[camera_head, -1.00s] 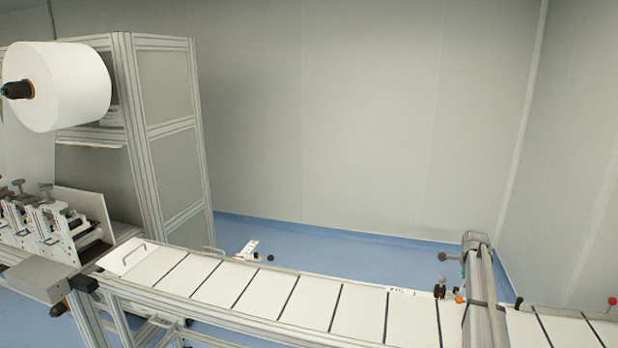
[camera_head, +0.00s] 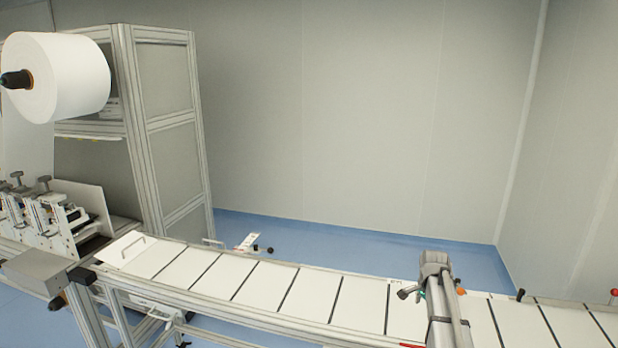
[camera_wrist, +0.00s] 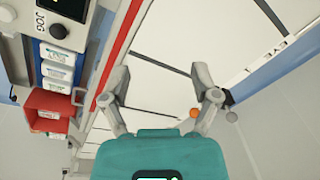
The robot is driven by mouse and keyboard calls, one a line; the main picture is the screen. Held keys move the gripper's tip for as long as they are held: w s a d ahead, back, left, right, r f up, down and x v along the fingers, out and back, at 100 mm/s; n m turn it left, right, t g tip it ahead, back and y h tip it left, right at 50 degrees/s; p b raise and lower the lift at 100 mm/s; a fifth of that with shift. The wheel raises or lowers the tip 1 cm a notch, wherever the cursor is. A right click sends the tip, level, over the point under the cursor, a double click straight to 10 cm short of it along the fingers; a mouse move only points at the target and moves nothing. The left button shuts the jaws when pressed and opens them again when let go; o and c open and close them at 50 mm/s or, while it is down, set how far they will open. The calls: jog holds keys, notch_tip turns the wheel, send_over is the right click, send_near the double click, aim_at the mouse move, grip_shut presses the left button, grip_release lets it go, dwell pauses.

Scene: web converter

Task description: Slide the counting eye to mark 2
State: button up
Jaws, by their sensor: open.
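My gripper (camera_wrist: 160,76) is open and empty in the wrist view, its two fingers spread above the pale conveyor belt (camera_wrist: 165,55). In the head view it is mostly hidden by my arm, which reaches over the belt (camera_head: 360,305). The orange knob also shows in the head view (camera_head: 461,291), just right of my arm. I cannot clearly make out the counting eye or mark 2; my arm covers part of the far rail.
A control box (camera_wrist: 68,10) and a red bin (camera_wrist: 50,108) stand left of the red-edged rail in the wrist view. A white bracket with a dark knob (camera_head: 248,241) juts beyond the far rail. A paper roll (camera_head: 65,78) and tall cabinet (camera_head: 165,130) stand at left.

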jog(key=s+a+f+n+b, duration=0.2)
jog(key=s+a+f+n, duration=0.1)
jog(key=s+a+n, duration=0.4)
jog(key=s+a+f+n+g+b, duration=0.1)
jog(key=s+a+f+n+b, duration=0.2)
jog(key=s+a+n, duration=0.4)
jog(key=s+a, duration=0.5)
jog(key=s, duration=0.4)
